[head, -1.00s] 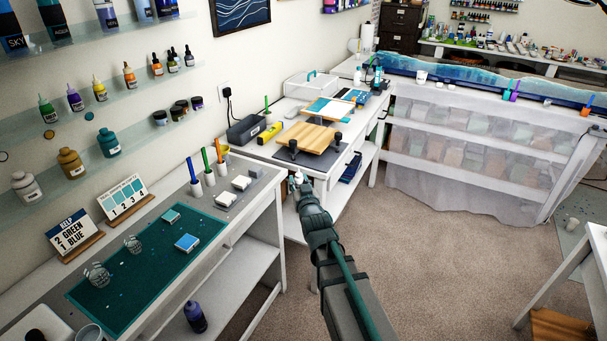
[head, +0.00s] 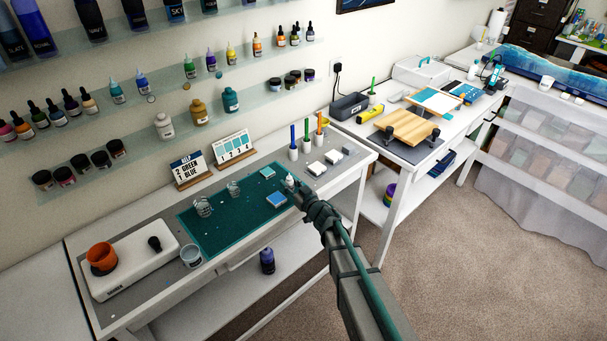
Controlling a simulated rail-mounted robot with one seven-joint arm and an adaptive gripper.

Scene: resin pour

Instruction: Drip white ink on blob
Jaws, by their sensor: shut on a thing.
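My gripper (head: 293,187) is shut on a small white bottle (head: 290,180) at the end of my arm. In the head view the bottle appears over the right edge of the teal mat (head: 222,236) on the near bench. A small blue tile with pale edges (head: 277,200) lies on the mat just left of my gripper. A smaller teal tile (head: 267,173) lies behind it. I cannot tell which thing is the blob, and no drop of white ink is visible.
Clear cups (head: 203,207) stand on the mat's left half. A scale (head: 130,266) bearing an orange cup (head: 102,256) is at the bench's left end. Two sign cards (head: 188,170) stand behind the mat. White blocks (head: 314,168) and upright pens sit to the right.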

